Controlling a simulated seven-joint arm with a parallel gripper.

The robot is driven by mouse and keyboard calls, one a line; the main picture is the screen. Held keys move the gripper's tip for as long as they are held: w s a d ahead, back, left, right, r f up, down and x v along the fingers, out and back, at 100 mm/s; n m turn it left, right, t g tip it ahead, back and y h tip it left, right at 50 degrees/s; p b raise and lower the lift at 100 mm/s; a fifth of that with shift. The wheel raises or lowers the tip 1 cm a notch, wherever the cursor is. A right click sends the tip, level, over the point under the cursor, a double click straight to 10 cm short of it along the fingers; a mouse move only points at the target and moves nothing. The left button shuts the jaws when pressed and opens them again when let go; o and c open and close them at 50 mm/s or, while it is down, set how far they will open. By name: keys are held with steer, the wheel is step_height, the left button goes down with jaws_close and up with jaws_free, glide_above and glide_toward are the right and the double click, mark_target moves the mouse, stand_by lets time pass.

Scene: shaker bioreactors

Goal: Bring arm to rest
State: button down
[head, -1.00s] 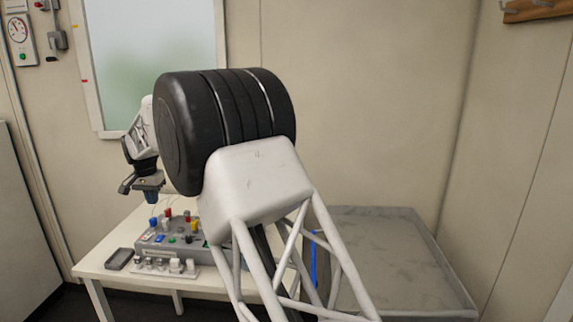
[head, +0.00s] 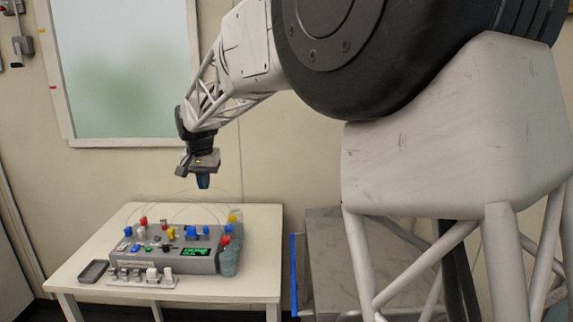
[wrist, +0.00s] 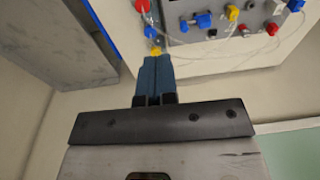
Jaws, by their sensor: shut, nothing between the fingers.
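My gripper (head: 203,181) hangs from my arm, pointing down, in the air above the white table (head: 262,262) in the head view. Its blue fingers are shut together with nothing between them, as the wrist view (wrist: 154,72) also shows. The grey bioreactor unit (head: 165,260) stands on the table below, with coloured caps and knobs on top and a green lit display. A bluish, see-through vessel (head: 228,262) stands at its right end, with red and yellow caps above it. The gripper appears clear of all of them.
A small dark tray (head: 93,271) lies on the table at the left. A rack of small pieces (head: 140,279) is at the table's front. Thin clear tubes arch above the unit. A grey surface with a blue edge strip (head: 294,275) stands right of the table. A framed window (head: 120,75) is behind.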

steer(key=s+d+r, duration=0.1)
steer(key=s+d, duration=0.8)
steer(key=d, duration=0.4)
steer(key=s+d+r, duration=0.2)
steer(key=s+d, duration=0.7)
steer(key=d, duration=0.4)
steer(key=s+d+f, duration=0.3)
steer(key=s+d, duration=0.2)
steer(key=s, duration=0.3)
steer(key=s+d+f+t, duration=0.1)
steer(key=s+d+f, duration=0.2)
steer(key=s, duration=0.6)
steer(key=s+d+f, duration=0.3)
steer(key=s+d, duration=0.4)
steer(key=s, duration=0.1)
steer(key=shift+s+d+f, duration=0.25)
steer(key=shift+d+f, duration=0.1)
steer(key=shift+f, duration=0.05)
steer(key=c, duration=1.8)
jaws_free()
steer(key=shift+c, duration=0.2)
